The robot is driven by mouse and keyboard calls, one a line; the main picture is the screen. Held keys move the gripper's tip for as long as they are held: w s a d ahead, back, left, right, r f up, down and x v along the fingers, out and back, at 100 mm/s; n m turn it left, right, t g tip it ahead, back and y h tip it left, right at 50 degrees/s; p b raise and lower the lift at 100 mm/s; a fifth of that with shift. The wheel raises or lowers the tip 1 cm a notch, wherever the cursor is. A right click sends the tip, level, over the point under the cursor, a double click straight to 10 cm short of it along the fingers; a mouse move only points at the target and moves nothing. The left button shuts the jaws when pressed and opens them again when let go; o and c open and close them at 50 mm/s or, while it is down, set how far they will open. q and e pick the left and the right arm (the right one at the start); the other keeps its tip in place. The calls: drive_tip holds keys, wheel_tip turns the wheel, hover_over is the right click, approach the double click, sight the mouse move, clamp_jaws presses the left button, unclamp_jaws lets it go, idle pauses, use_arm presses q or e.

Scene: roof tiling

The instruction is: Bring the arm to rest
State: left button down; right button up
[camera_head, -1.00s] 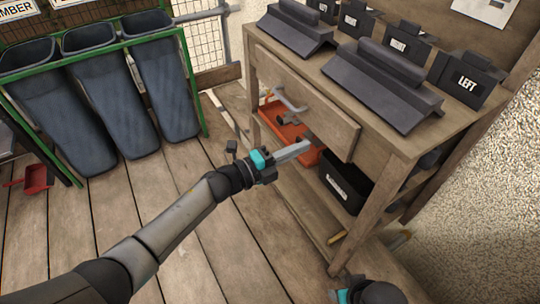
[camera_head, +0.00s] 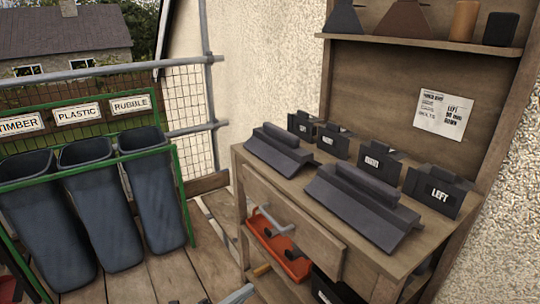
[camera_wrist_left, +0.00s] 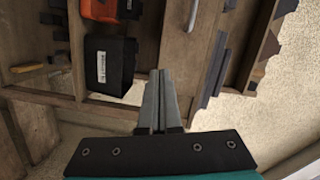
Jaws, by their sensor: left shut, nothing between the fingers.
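My left gripper (camera_head: 240,295) shows only as grey fingertips at the bottom edge of the head view, in front of the wooden workbench (camera_head: 412,262). In the left wrist view its two fingers (camera_wrist_left: 158,102) lie together, shut and empty. They point towards the bench's lower shelf and touch nothing that I can see. The rest of the left arm is below the head view. My right gripper is in neither view now.
Two dark ridge-shaped pieces (camera_head: 362,206) lie on the bench, before several labelled black holders (camera_head: 434,190). A drawer front with a handle (camera_head: 275,220) faces me. Below are an orange tray (camera_head: 278,250) and a black box (camera_wrist_left: 108,64). Grey bins (camera_head: 155,195) stand left.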

use_arm(q)
drive_tip(key=s+a+f+n+g+y+p, duration=0.1)
drive_tip(key=s+a+f+n+y+p, duration=0.1)
drive_tip(key=s+a+f+n+y, duration=0.45)
drive_tip(key=s+a+f+n+g+y+p, duration=0.1)
drive_tip(key=s+a+f+n+y+p, duration=0.15)
drive_tip(key=a+f+n, duration=0.6)
drive_tip(key=s+f+n+g+y, duration=0.1)
drive_tip(key=s+f, duration=0.3)
drive_tip(key=s, duration=0.5)
drive_tip(key=s+a+f+n+g+y+p, duration=0.1)
drive_tip(key=s+f+n+g, duration=0.2)
drive_tip(key=s, duration=0.6)
drive_tip(key=s+a+f+n+g+y+p, duration=0.1)
drive_tip(key=s+f+n+g, duration=0.2)
drive_tip(key=s, duration=0.6)
wheel_tip(320, 180, down, 2)
drive_tip(key=shift+s+g+y, duration=0.3)
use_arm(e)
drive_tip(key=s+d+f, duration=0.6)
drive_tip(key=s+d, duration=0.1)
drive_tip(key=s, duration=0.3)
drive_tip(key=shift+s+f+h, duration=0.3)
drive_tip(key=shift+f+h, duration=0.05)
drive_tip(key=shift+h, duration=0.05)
